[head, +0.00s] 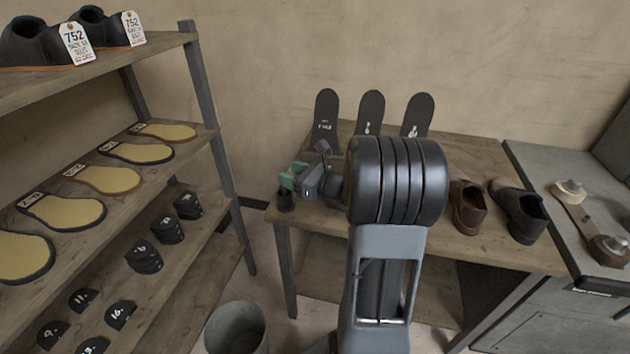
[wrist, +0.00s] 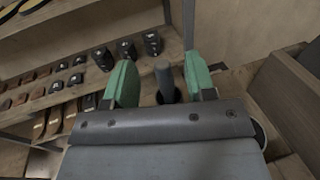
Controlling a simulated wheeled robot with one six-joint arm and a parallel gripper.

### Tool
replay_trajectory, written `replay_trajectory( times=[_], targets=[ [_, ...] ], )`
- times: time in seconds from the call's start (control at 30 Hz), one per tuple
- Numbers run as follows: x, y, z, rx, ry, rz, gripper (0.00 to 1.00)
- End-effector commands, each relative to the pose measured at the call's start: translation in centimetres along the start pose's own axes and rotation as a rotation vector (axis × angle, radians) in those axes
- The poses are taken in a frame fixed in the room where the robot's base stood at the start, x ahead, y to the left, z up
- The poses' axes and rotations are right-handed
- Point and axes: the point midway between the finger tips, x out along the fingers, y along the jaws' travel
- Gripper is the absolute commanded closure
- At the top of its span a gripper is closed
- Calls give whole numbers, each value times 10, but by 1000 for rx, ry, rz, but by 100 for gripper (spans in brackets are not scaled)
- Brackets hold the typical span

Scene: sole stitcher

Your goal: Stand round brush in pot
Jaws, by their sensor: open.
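My gripper (head: 293,181) has green fingers and is open over the left end of the bench in the head view. A small dark pot (head: 285,201) stands just below the fingers, near the bench's left edge. In the wrist view a grey upright rod, which looks like the round brush (wrist: 164,78), stands between the two open fingers (wrist: 161,82), apart from both. Its lower end meets a dark round shape that looks like the pot (wrist: 173,97); the gripper body hides most of it. The brush cannot be made out in the head view.
The wooden bench (head: 520,252) holds brown and black shoes (head: 490,208) at right and several upright dark soles (head: 370,112) at the back. A shelf rack (head: 205,95) with insoles and heels stands left. A grey bin (head: 236,330) is on the floor.

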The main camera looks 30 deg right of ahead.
Motion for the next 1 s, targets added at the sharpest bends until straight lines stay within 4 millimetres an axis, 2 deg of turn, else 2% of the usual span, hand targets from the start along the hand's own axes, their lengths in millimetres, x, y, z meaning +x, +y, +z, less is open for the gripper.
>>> replay_trajectory(
  times=[0.3,0.5,0.7,1.0],
  targets=[
    [-67,-1,0,1,0,-6,49],
    [-98,0,0,2,0,-4,49],
    [-116,0,0,1,0,-1,49],
    [-120,0,0,1,-1,1,49]
  ],
)
